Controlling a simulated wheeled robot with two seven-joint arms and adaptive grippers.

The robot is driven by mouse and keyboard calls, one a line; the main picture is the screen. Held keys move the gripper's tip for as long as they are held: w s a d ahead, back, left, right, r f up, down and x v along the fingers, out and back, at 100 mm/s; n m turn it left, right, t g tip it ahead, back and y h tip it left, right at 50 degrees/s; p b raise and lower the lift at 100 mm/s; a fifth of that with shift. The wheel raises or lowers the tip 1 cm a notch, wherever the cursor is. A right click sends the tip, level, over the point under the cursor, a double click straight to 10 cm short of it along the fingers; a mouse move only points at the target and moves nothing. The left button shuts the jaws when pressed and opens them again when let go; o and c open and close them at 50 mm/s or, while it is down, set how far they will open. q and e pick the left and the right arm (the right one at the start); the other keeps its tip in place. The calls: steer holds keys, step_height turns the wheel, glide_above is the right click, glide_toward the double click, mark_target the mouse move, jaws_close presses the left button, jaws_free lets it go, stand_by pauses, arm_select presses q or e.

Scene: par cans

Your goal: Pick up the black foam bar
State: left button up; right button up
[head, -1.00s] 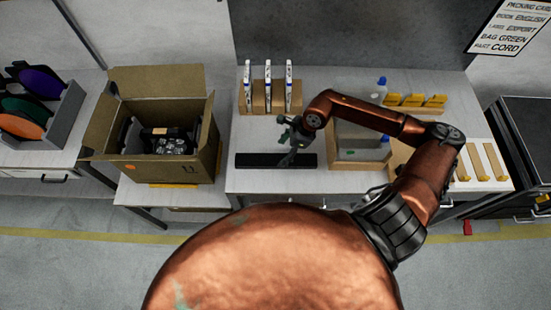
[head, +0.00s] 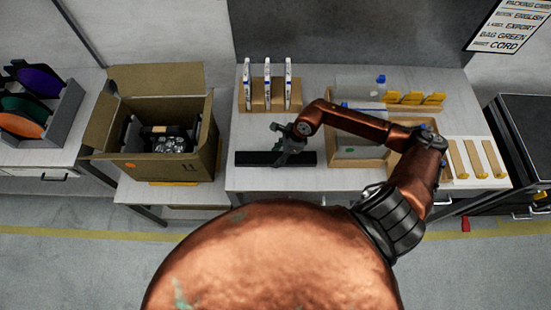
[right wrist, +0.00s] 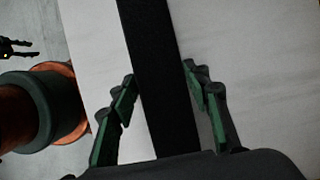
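The black foam bar (head: 250,159) lies flat near the front of the white middle table. My right gripper (head: 283,158) is over its middle and hides part of it in the head view. In the right wrist view the bar (right wrist: 150,50) runs between the two green-padded fingers of my right gripper (right wrist: 160,76). They are apart, with a gap on each side of the bar. My left gripper (right wrist: 17,48) shows small at the left edge of the right wrist view, its fingers apart and empty; it is out of the head view.
An open cardboard box (head: 200,160) with dark par cans stands left of the bar. A holder with several white upright items (head: 267,98) is behind it. A wooden tray (head: 358,163) stands to the right, partly under my right arm. Yellow-tipped strips (head: 473,160) lie at the far right.

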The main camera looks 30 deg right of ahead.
steer(key=c, duration=0.4)
steer(key=shift+r, duration=0.1)
